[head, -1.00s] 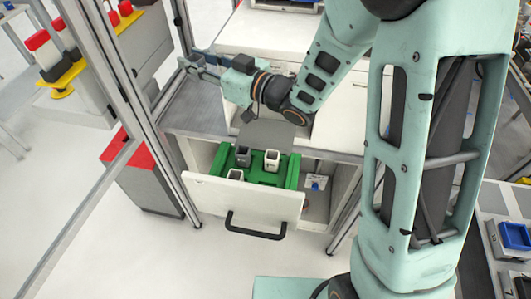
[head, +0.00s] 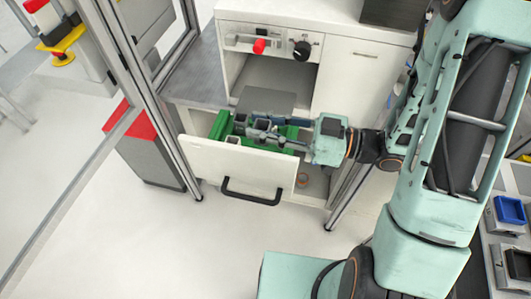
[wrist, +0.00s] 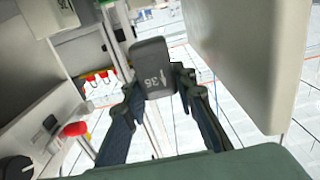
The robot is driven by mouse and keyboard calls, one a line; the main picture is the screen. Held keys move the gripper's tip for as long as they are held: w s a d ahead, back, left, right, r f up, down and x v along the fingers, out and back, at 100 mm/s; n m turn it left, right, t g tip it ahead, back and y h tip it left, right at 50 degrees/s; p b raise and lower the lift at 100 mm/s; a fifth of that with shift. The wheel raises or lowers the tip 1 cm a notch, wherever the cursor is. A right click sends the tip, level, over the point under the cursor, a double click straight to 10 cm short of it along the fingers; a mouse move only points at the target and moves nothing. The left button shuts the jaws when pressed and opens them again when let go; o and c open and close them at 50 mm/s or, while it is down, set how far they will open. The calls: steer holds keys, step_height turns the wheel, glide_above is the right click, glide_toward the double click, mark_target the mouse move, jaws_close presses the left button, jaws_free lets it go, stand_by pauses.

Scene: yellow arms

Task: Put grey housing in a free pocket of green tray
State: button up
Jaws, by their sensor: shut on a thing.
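The grey housing (wrist: 153,68) shows in the wrist view as a dark grey block marked "36", between my two fingertips. In the head view my gripper (head: 262,132) reaches in from the right, level, over the open drawer, shut on the housing (head: 262,124). The green tray (head: 221,124) lies in the drawer, partly hidden by my gripper and the drawer front. A dark housing (head: 240,119) stands at its left and a pale one (head: 233,139) near the front. The pockets under my gripper are hidden; I cannot tell whether the held housing touches the tray.
The white drawer front (head: 235,168) with its black handle (head: 250,192) stands close before the tray. A grey plate (head: 266,101) is just behind it. The cabinet has a red knob (head: 260,46) and a black knob (head: 301,48). A metal frame post stands left of the drawer.

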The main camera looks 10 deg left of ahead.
steer(key=shift+w+f, duration=0.1)
steer(key=shift+f, duration=4.15)
steer(key=shift+f, duration=0.1)
steer(key=shift+f+b, duration=0.15)
steer(key=shift+b, duration=0.2)
steer(key=o, duration=1)
steer(key=shift+c, duration=0.2)
steer(key=shift+r, duration=0.25)
steer(key=s+d+b, duration=0.1)
steer(key=d, duration=1.1)
steer(key=shift+b, duration=0.3)
